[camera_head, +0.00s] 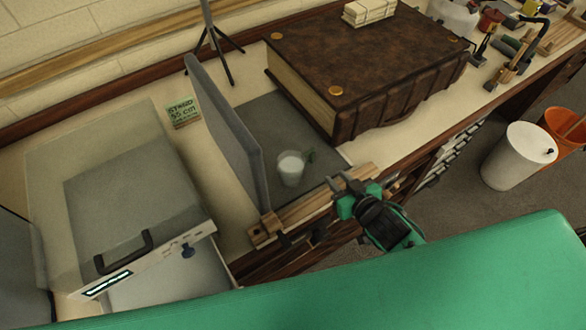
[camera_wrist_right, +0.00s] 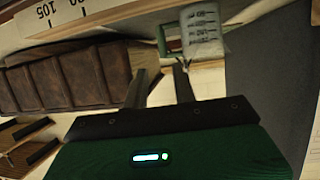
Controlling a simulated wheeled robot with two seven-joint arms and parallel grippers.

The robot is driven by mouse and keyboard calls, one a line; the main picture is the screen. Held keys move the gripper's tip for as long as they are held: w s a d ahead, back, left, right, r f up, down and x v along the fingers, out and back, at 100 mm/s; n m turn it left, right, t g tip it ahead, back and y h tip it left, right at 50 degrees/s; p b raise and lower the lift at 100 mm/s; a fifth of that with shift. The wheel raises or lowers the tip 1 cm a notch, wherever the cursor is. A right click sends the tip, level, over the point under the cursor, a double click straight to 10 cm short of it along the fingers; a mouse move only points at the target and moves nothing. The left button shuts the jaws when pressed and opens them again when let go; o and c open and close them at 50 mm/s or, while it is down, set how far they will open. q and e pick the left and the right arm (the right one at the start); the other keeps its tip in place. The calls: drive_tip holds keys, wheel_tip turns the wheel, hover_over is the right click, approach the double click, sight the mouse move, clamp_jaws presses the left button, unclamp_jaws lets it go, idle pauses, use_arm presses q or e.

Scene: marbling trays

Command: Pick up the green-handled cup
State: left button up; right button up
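The green-handled cup (camera_head: 291,168) is a clear cup with whitish contents, upright on the grey mat. Its green handle (camera_head: 311,155) points right, toward the big brown book. In the right wrist view the cup (camera_wrist_right: 206,32) shows beyond the fingertips, its green handle (camera_wrist_right: 172,38) facing left. My right gripper (camera_head: 346,184) is to the right of and in front of the cup, above the wooden strip at the bench edge. Its two fingers (camera_wrist_right: 165,74) are apart with nothing between them, and a gap separates them from the handle. My left gripper is not in view.
A grey upright panel (camera_head: 228,135) stands close left of the cup. The thick brown book (camera_head: 365,65) stands right and behind it. A wooden strip (camera_head: 305,208) runs along the front edge. A black tripod stands behind.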

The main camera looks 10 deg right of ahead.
drive_tip(key=p, duration=0.1)
approach(313, 157)
drive_tip(key=x, duration=0.4)
drive_tip(key=shift+w+d+f, duration=0.15)
drive_tip(key=shift+w, duration=0.2)
drive_tip(key=shift+p+x, duration=0.9)
drive_tip(key=shift+x, duration=1.5)
drive_tip(key=shift+s, duration=0.1)
clamp_jaws()
